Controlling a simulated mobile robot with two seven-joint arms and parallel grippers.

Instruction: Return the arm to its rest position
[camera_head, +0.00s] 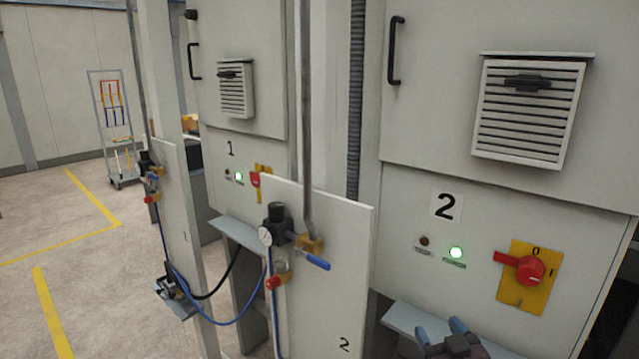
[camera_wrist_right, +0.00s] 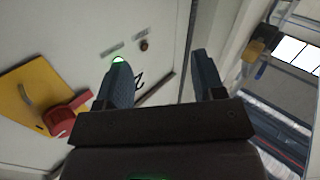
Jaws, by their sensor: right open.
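My right gripper (camera_head: 440,328) shows at the bottom of the head view, in front of the lower part of cabinet 2 (camera_head: 420,215). Its two blue-grey fingers are apart with nothing between them. In the right wrist view the open fingers (camera_wrist_right: 168,82) point towards the cabinet front, apart from it. The red rotary switch (camera_head: 530,270) on its yellow plate (camera_head: 518,297) is above and right of the gripper; it also shows at the left of the wrist view (camera_wrist_right: 68,115). My left gripper is not in view.
A white panel (camera_head: 345,260) with a gauge, blue-handled valve (camera_head: 318,262) and hoses stands left of the gripper. A small shelf (camera_head: 400,322) juts out below cabinet 2. Cabinet 1 (camera_head: 265,150) is farther left. Open floor (camera_head: 110,280) with yellow lines and a trolley (camera_head: 113,130) lies beyond.

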